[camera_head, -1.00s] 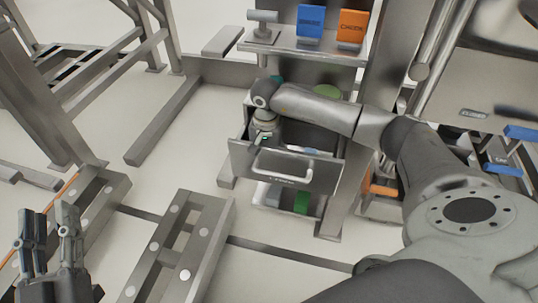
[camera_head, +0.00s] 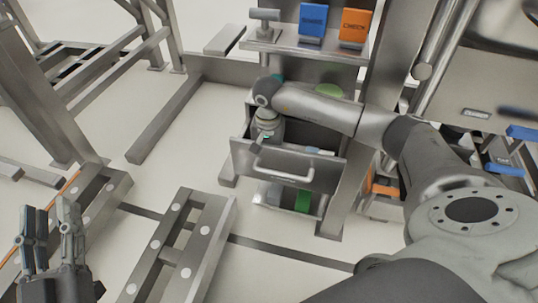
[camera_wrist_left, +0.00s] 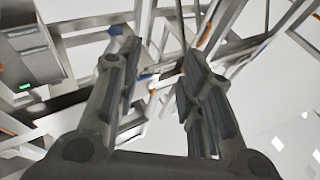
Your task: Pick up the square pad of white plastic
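No square white pad can be made out for certain. A small pale object (camera_head: 313,150) shows just over the rim of the pulled-out metal drawer (camera_head: 285,172), but I cannot tell what it is. My right arm reaches across to this drawer, with its wrist bent down into the left part. My right gripper (camera_head: 262,140) is mostly hidden by the wrist and drawer front, so its fingers cannot be read. My left gripper (camera_head: 50,212) is at the lower left, far from the drawer. Its fingers stand apart and empty in the left wrist view (camera_wrist_left: 160,55).
A shelf above the drawer holds a blue box (camera_head: 312,20) and an orange box (camera_head: 355,26). Below the drawer is a lower bay with a green item (camera_head: 302,201). Metal frames (camera_head: 180,245) stand on the pale floor, with open floor left of the drawer.

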